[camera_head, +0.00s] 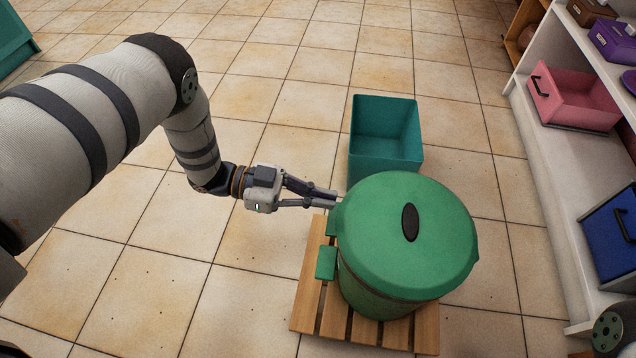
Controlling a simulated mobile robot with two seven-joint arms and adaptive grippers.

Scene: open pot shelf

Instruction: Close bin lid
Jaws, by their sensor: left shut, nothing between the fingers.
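A round green bin (385,297) stands on a slatted wooden pallet (310,300) right of centre. Its green lid (450,215), with a dark oval handle (410,222) on top, lies over the bin's opening. I cannot tell from this angle whether the lid sits fully flush. My left gripper (334,198) comes in from the left, with its fingertips together and empty. The fingertips are at the lid's upper left edge; I cannot tell whether they touch it. My right gripper is not in view; a piece of my right arm shows at the bottom right corner.
An open teal box (385,170) stands on the floor just behind the bin. A white shelf (545,180) along the right holds a pink drawer-like bin (572,100), a blue box (610,235) and purple boxes. The tiled floor left of the pallet is clear.

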